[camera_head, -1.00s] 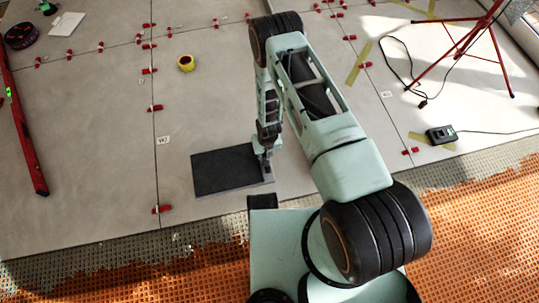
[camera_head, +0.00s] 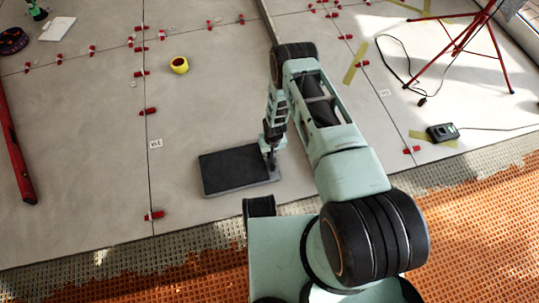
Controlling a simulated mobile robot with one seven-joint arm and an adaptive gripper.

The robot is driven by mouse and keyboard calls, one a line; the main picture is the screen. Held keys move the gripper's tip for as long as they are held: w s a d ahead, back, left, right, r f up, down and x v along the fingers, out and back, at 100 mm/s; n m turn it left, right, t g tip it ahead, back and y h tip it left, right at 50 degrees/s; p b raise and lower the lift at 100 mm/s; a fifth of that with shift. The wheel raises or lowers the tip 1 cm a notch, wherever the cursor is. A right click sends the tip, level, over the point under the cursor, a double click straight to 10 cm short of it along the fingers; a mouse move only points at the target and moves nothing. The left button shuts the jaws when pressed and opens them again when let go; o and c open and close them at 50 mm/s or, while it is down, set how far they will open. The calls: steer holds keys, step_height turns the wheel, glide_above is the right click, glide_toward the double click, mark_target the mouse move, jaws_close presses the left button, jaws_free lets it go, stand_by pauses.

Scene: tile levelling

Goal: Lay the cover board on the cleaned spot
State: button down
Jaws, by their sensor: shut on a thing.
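The cover board (camera_head: 232,169) is a dark, nearly black rectangle with a grey edge, in the middle of the head view. My gripper (camera_head: 271,163) is shut on its right edge. The board looks roughly flat, over the pale tiles (camera_head: 190,118). I cannot tell whether it touches the floor or is held slightly above it. The fingertips are small and partly hidden at the board's edge. No cleaned spot can be picked out; the board may cover it.
Red clips (camera_head: 153,215) stand along the tile joints. A red level (camera_head: 18,160) lies at the left, a red tripod (camera_head: 470,40) and black device (camera_head: 442,132) at the right. Bare orange matting (camera_head: 480,220) is in front.

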steer(key=shift+w, duration=0.1)
steer(key=c, duration=1.8)
jaws_free()
steer(key=shift+c, duration=0.2)
steer(key=shift+r, duration=0.1)
step_height(320, 180, up, 12)
steer(key=s+p, duration=0.1)
steer(key=p, duration=0.3)
steer(key=shift+s+d+p, duration=0.2)
steer(key=shift+d+p, duration=0.15)
